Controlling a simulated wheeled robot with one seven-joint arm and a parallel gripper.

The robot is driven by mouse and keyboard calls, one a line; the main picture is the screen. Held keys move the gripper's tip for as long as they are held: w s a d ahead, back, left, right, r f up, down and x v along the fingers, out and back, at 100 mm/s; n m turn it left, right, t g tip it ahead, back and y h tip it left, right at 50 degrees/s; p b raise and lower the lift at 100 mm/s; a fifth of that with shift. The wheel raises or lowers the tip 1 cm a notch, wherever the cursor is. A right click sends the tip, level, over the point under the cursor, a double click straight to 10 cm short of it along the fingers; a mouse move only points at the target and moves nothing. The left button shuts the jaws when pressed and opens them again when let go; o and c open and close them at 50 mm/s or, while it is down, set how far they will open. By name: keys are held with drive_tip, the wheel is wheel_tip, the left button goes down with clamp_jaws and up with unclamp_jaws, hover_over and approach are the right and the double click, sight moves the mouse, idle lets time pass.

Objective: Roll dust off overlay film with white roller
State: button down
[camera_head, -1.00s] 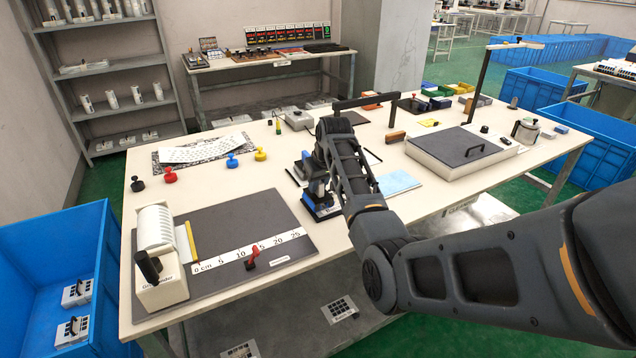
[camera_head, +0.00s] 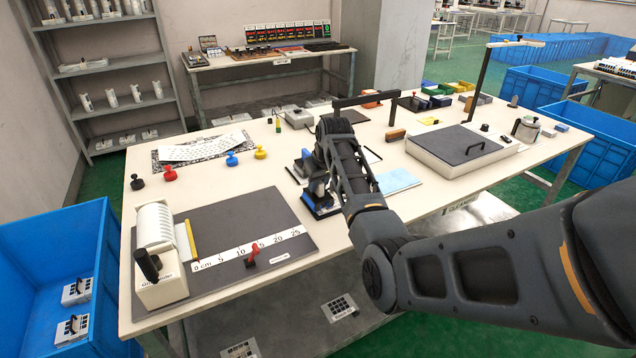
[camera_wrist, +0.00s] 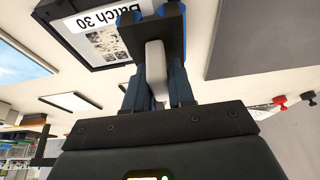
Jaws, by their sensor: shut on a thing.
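My gripper (camera_wrist: 158,82) is shut on a pale bar, which I take to be part of the white roller (camera_wrist: 155,62). A dark block with blue at its sides is at the far end of the bar; the rolling face is hidden. Beside it lies a dark-framed panel (camera_wrist: 80,42) with a white "Batch 30" label and a grey speckled film picture, partly covered by the gripper. I cannot tell whether the roller touches the film. In the head view my gripper (camera_head: 322,190) is low over the middle of the table, partly hidden by my arm.
On the white table (camera_head: 215,185), a grey ruler board (camera_head: 240,220) with a dispenser (camera_head: 158,240) stands at left. A grey-lidded box (camera_head: 462,150) is at right. Red, blue and yellow knobs stand behind.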

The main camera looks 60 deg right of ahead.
drive_tip(key=shift+f, duration=0.3)
drive_tip(key=shift+d, duration=0.15)
drive_tip(key=shift+s+d, duration=0.9)
drive_tip(key=shift+d, duration=0.5)
drive_tip(key=shift+s+d, duration=0.85)
drive_tip(key=shift+d, duration=0.55)
drive_tip(key=shift+s+d, duration=0.9)
drive_tip(key=shift+d, duration=0.5)
drive_tip(key=shift+w+a+p, duration=0.35)
drive_tip(key=shift+w+a, duration=0.05)
drive_tip(key=shift+a, duration=0.25)
drive_tip(key=shift+w+a+p, duration=0.35)
drive_tip(key=shift+w+a, duration=0.05)
drive_tip(key=shift+a, duration=0.3)
drive_tip(key=shift+w+a+p, duration=0.35)
drive_tip(key=shift+w+a, duration=0.05)
drive_tip(key=shift+a, duration=0.25)
drive_tip(key=shift+w+a, duration=0.5)
drive_tip(key=shift+a, duration=0.3)
drive_tip(key=shift+w+a, duration=0.5)
drive_tip(key=shift+a, duration=0.3)
drive_tip(key=shift+w+a, duration=0.5)
drive_tip(key=shift+a, duration=0.3)
drive_tip(key=shift+r, duration=3.5)
